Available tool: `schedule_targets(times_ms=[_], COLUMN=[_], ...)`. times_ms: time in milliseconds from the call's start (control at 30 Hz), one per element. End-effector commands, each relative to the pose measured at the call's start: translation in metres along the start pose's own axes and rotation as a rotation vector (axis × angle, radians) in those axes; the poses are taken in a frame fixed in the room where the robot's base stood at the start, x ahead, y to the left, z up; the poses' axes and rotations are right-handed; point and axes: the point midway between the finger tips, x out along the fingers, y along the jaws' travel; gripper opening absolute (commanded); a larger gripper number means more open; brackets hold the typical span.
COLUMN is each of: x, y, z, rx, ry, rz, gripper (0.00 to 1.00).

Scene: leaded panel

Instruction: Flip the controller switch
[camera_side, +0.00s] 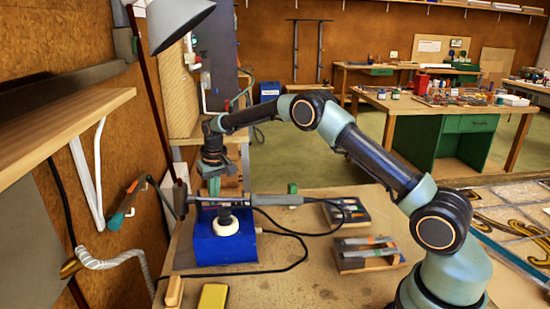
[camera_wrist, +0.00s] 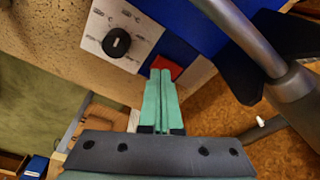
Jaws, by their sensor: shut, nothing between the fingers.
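The controller is a blue box (camera_side: 208,246) on the bench, with a round cream part on its near side in the side view. In the wrist view its blue body (camera_wrist: 180,22) shows with a white dial plate (camera_wrist: 100,24) and a black knob (camera_wrist: 117,43). A red switch (camera_wrist: 167,67) sits at the tips of my gripper (camera_wrist: 161,74), partly hidden by the green fingers. I cannot tell whether they touch it or which way it is set. My gripper (camera_side: 213,187) is shut and empty, pointing down behind the box in the side view.
A grey soldering iron (camera_side: 270,199) lies across above the box, its cable running over the bench. A grey rod (camera_wrist: 243,35) crosses near my fingers in the wrist view. Two small trays (camera_side: 347,212) (camera_side: 367,255) stand to the right. A yellow block (camera_side: 213,297) lies in front.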

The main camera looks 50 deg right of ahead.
Motion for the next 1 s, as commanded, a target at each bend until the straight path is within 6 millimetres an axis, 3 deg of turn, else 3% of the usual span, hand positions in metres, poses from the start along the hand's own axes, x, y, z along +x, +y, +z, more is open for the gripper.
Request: schedule_targets(times_ms=[1000], x=[0.0087], y=[0.0002], z=[0.0012], rx=[0.000], ry=[0.000], rz=[0.000], gripper=[0.00])
